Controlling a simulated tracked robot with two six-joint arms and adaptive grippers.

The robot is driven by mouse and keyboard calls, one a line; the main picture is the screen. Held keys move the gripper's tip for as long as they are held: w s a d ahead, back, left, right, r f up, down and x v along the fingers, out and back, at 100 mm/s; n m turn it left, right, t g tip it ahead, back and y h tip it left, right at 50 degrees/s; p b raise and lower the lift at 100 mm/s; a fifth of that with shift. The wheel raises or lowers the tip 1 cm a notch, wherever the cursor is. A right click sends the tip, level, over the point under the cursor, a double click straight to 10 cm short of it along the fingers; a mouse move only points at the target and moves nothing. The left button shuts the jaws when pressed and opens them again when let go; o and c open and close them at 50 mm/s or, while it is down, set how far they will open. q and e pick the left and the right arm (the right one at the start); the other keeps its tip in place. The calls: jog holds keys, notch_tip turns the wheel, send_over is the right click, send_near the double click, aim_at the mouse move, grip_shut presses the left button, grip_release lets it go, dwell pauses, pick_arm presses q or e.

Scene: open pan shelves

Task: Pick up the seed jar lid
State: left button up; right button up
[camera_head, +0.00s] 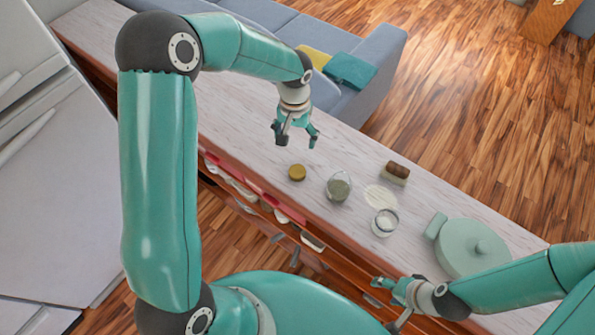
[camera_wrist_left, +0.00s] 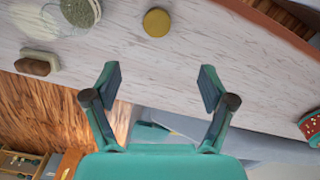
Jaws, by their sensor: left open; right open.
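The seed jar lid (camera_head: 297,172) is a small round mustard-brown disc lying flat on the pale wooden counter. It also shows at the top of the left wrist view (camera_wrist_left: 157,22), in line with the gap between my fingers. The glass jar with grey-green contents (camera_head: 338,187) stands open to its right. My left gripper (camera_head: 297,140) is open and empty above the counter, behind the lid and apart from it. Its two fingers show spread in the left wrist view (camera_wrist_left: 159,82). My right gripper (camera_head: 384,303) is open at the counter's front side, well away from the lid.
A smaller glass jar (camera_head: 385,222), a pale round patch (camera_head: 380,196), a brown-topped block (camera_head: 396,172) and a green lidded pot (camera_head: 470,248) stand further right. Open shelves with dishes (camera_head: 240,187) run below the front edge. The counter left of the lid is clear.

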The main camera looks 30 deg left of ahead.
pick_arm(q)
jog(key=b, duration=0.6)
send_over(297, 171)
jog(key=f, duration=1)
jog(key=shift+a+f, duration=0.2)
jog(key=shift+a, duration=0.05)
jog(key=shift+w+d+f+b, duration=0.15)
jog(key=shift+f+b, duration=0.35)
jog(key=shift+f, duration=1.05)
jog(key=shift+s+d+f+b, duration=0.1)
jog(key=shift+f+b, duration=0.35)
jog(key=shift+f, duration=1.05)
jog(key=shift+r, duration=0.1)
jog(key=shift+c, duration=0.2)
jog(key=c, duration=0.8)
